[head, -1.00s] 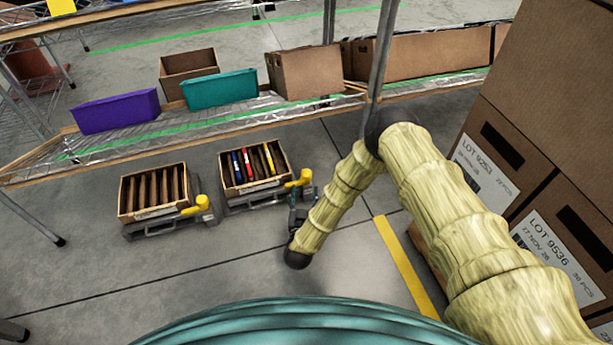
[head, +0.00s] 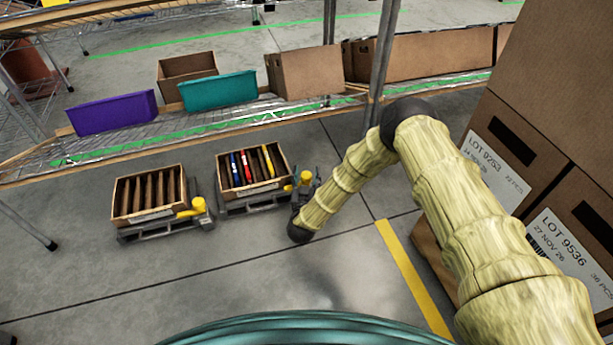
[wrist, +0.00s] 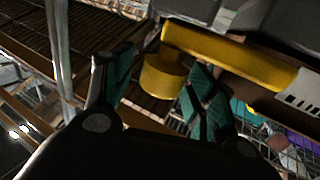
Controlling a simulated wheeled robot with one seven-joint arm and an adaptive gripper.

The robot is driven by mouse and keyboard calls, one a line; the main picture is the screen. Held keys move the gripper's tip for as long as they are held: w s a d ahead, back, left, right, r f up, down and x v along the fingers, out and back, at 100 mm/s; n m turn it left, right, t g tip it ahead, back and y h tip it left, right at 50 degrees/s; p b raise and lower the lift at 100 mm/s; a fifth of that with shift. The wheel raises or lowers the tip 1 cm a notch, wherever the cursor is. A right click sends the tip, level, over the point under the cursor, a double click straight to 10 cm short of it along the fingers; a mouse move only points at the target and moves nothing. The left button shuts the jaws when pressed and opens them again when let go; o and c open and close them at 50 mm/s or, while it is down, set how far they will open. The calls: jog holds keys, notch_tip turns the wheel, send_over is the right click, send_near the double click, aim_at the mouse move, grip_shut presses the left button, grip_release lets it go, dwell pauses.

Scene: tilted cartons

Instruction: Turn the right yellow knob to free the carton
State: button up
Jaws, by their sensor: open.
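The right yellow knob (head: 306,177) stands at the right corner of the right carton's grey base, with its yellow arm pointing left. The right carton (head: 250,193) is a tilted open wooden box holding dark dividers and several coloured items. My gripper (head: 307,184) is open at the knob, with fingers on either side of it. In the wrist view, the round yellow knob (wrist: 162,76) and its long yellow arm (wrist: 230,56) show near the two teal-padded fingers (wrist: 162,66). I cannot tell whether the fingers touch the knob.
The left carton (head: 148,217) has its own yellow knob (head: 198,205). Behind is a wire shelf with a purple bin (head: 112,112), a teal bin (head: 218,91) and cardboard boxes (head: 305,73). Large stacked boxes (head: 545,110) stand close on the right. The front floor is clear.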

grip_shut()
